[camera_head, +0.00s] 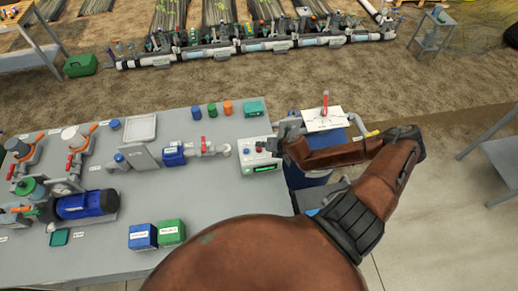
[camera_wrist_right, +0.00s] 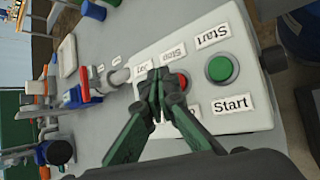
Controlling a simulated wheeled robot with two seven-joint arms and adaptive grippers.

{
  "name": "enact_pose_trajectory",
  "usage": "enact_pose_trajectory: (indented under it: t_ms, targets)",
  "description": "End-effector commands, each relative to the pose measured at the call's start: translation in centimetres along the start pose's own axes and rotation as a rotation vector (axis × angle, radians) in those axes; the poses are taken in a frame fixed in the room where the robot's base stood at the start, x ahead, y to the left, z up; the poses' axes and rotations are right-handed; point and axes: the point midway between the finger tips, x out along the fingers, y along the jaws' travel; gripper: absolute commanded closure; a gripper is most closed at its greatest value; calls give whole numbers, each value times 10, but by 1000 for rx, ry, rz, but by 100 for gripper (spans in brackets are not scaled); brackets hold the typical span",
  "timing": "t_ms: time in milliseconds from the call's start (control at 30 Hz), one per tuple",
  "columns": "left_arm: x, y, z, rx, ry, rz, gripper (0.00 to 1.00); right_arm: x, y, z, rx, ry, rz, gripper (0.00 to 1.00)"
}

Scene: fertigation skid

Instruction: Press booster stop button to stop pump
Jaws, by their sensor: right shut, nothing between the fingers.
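The white control box (camera_head: 249,157) sits at the right edge of the grey bench. In the right wrist view its top face (camera_wrist_right: 258,118) carries a green button (camera_wrist_right: 221,68) by a "Start" label (camera_wrist_right: 232,104). A red button (camera_wrist_right: 183,81) by a "Stop" label (camera_wrist_right: 173,52) is partly hidden behind my right gripper's fingers. My right gripper (camera_head: 278,142) reaches over the box from the right. In the wrist view its dark green fingers (camera_wrist_right: 160,78) are shut and empty, with the tips beside the red button; I cannot tell whether they touch it. My left gripper is not in view.
A blue pump (camera_head: 86,204) and valves stand at the bench's left. A blue valve fitting (camera_head: 173,155) stands left of the box. Blue and green boxes (camera_head: 171,232) sit at the front. A white panel (camera_head: 324,118) on a blue drum lies behind my right arm.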

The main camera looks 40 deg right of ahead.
Motion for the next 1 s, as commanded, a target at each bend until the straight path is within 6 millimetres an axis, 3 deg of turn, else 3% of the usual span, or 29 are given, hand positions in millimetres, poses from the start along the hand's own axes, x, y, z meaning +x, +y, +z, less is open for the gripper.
enact_pose_trajectory:
  t_ms: [1000]
  targets:
    - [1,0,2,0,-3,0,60,8,-6,-6,0,0,0,100]
